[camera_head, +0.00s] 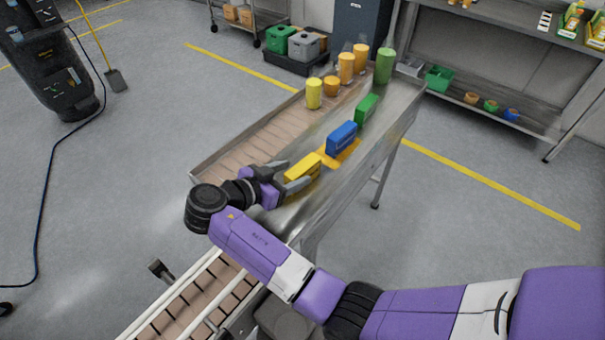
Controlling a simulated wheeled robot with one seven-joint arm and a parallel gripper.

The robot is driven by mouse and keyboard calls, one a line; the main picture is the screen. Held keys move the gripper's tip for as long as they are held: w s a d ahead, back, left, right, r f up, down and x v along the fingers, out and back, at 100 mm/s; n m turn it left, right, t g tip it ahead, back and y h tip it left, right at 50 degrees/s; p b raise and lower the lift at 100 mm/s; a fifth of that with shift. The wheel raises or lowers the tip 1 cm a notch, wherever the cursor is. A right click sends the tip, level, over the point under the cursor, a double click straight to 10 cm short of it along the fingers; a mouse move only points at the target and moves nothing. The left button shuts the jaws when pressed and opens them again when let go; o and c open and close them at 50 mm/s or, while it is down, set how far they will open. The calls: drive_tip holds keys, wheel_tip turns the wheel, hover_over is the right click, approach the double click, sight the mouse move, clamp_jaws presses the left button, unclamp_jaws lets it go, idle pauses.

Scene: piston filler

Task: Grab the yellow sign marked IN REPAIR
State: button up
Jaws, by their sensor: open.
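A yellow block-shaped thing (304,165) lies on the metal table, at the near end of a row. A flat orange-yellow piece (348,152) lies around the base of the blue box just beyond it. No lettering can be read on either, so I cannot tell which is the IN REPAIR sign. My gripper (298,172) is open, low over the table, with its fingers on either side of the near end of the yellow block. I cannot tell whether they touch it.
A blue box (341,138) and a green box (367,108) continue the row. Yellow, orange and green bottles (346,69) stand at the far end. The table's raised metal rim (238,133) runs along the left. A conveyor (196,298) lies in front. Shelves stand at the right.

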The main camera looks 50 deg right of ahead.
sight(307, 165)
drive_tip(key=p+x, duration=0.2)
drive_tip(key=x, duration=0.4)
drive_tip(key=shift+w+d, duration=0.1)
drive_tip(key=shift+d, duration=0.25)
drive_tip(key=shift+r, duration=0.1)
clamp_jaws()
